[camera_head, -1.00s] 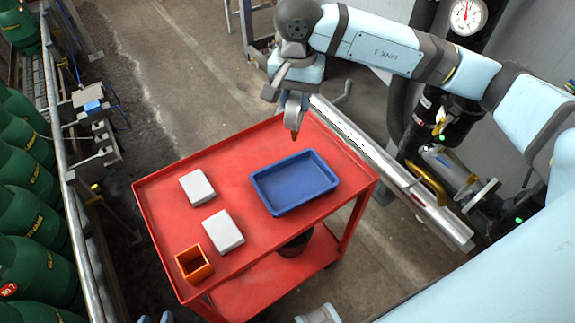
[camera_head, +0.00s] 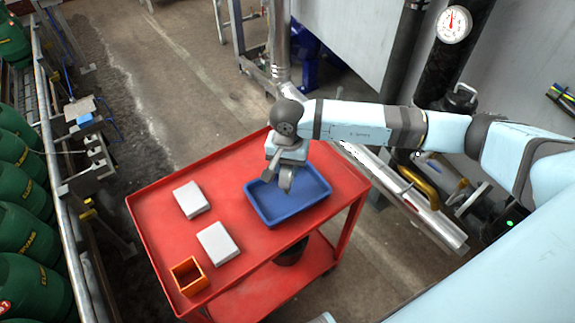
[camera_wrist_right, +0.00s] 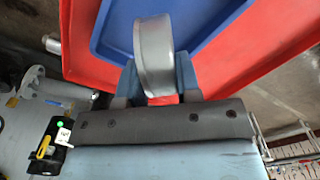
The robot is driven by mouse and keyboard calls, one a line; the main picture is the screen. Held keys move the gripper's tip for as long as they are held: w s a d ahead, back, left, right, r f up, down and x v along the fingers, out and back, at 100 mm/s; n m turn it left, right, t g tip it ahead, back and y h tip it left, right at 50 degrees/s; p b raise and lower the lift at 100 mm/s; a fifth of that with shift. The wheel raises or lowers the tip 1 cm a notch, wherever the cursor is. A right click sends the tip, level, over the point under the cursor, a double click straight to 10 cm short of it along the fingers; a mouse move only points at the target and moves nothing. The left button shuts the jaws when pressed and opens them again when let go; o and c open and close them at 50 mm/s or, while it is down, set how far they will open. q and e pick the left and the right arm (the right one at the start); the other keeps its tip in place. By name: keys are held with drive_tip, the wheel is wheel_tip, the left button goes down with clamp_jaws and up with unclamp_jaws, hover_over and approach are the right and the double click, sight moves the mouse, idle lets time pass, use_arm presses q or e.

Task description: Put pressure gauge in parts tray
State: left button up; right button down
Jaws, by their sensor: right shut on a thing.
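My right gripper (camera_head: 285,176) is over the blue parts tray (camera_head: 262,216), near its upper left part. It is shut on a grey, round-edged metal thing, seen edge-on, which I take to be the pressure gauge (camera_wrist_right: 153,50). In the right wrist view the gauge stands between the two fingers (camera_wrist_right: 157,84), with the blue tray behind it. Its dial face is hidden, and I cannot tell whether it touches the tray. The tray's floor looks empty where it shows. My left gripper is not in view.
The tray lies on a red cart (camera_head: 160,222). Two pale blocks (camera_head: 191,199) (camera_head: 217,243) and an open orange box (camera_head: 188,275) stand left of it. Another white-faced gauge (camera_head: 453,24) is on a black pipe at the upper right. Green cylinders (camera_head: 30,235) line the left.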

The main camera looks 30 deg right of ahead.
drive_tip(key=shift+f, duration=0.1)
drive_tip(key=shift+f, duration=0.15)
drive_tip(key=c, duration=0.8)
unclamp_jaws()
